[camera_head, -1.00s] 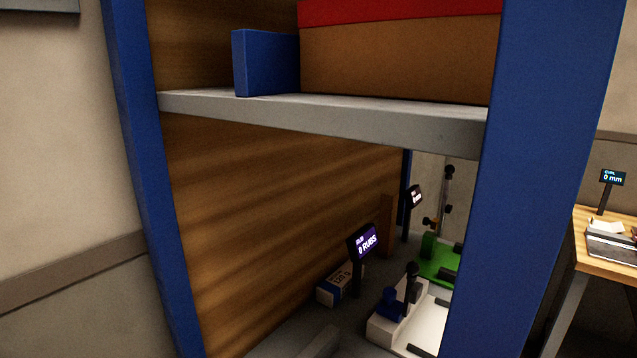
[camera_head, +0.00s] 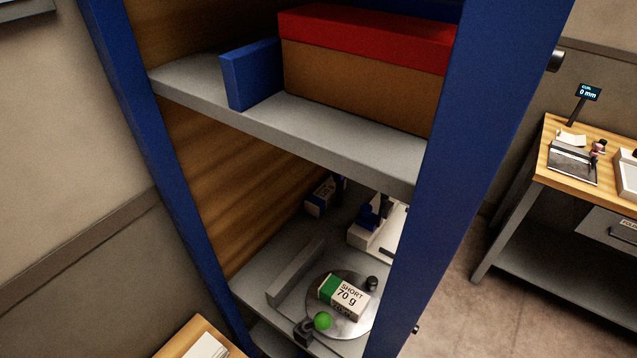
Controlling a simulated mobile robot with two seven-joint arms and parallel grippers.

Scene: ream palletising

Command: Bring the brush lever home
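No part is plainly identifiable as the brush lever. A white device (camera_head: 362,238) with a blue knob (camera_head: 368,218) and dark upright parts stands deep on the lower shelf, partly hidden by the upper shelf and the blue post. A round metal plate (camera_head: 330,283) nearer the front carries a green and white pack (camera_head: 343,297) marked "SHORT 70 g". A green ball knob (camera_head: 322,321) sits at the plate's front edge, beside a dark block (camera_head: 303,331). Neither of my grippers is in view.
Blue posts (camera_head: 475,150) frame the rack. The upper shelf (camera_head: 290,133) holds a red-topped brown box (camera_head: 360,70) and a blue block (camera_head: 250,75). A grey bar (camera_head: 297,272) lies left of the plate. A wooden-topped table (camera_head: 610,187) stands right; floor (camera_head: 450,300) shows between.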

